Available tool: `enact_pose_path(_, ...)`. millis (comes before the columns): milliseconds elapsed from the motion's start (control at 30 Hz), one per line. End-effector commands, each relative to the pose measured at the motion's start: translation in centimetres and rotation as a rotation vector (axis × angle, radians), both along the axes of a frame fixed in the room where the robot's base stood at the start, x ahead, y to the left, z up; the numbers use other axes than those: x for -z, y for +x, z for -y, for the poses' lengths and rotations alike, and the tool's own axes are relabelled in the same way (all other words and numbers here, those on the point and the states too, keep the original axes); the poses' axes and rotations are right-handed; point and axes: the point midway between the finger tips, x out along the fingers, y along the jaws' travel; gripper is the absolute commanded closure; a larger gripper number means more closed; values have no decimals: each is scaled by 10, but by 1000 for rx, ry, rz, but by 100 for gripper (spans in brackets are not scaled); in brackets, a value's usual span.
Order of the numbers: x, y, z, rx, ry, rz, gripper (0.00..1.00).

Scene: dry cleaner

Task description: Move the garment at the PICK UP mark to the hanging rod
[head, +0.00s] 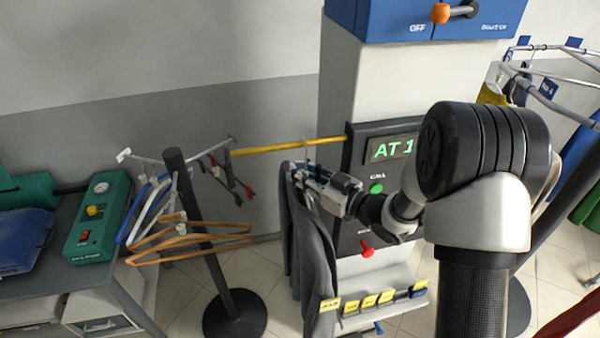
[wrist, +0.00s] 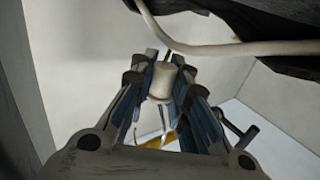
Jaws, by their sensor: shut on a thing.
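A dark grey garment (head: 312,250) hangs from a hanger beneath the yellow rod (head: 285,146). My gripper (head: 304,173) is at the top of the garment and shut on the hanger's neck. In the wrist view my gripper (wrist: 160,92) has its blue-padded fingers on both sides of a pale cylindrical collar (wrist: 159,82). The pale curved hanger arm (wrist: 195,48) and dark cloth (wrist: 235,18) show above it. The hanger's hook rises near the yellow rod; I cannot tell whether it rests on it. No PICK UP mark is readable.
A black stand (head: 199,225) with several empty hangers (head: 190,240) is left of the garment. A green control box (head: 102,217) sits on a grey table further left. A shelf with yellow tags (head: 372,305) is below right.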

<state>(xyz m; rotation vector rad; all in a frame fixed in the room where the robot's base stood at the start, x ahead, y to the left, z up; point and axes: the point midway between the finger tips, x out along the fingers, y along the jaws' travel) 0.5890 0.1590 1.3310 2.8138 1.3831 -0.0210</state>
Motion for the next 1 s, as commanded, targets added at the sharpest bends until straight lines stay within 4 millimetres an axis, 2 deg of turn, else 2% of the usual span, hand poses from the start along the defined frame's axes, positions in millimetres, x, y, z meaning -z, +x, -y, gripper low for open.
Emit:
enact_pose_path(267,-1,0,0,0,1,2,100)
enact_pose_path(300,-1,0,0,0,1,2,83)
enact_pose_path(700,0,0,0,0,1,1,57)
enact_pose_path(1000,1,-1,1,0,-1,-2,56)
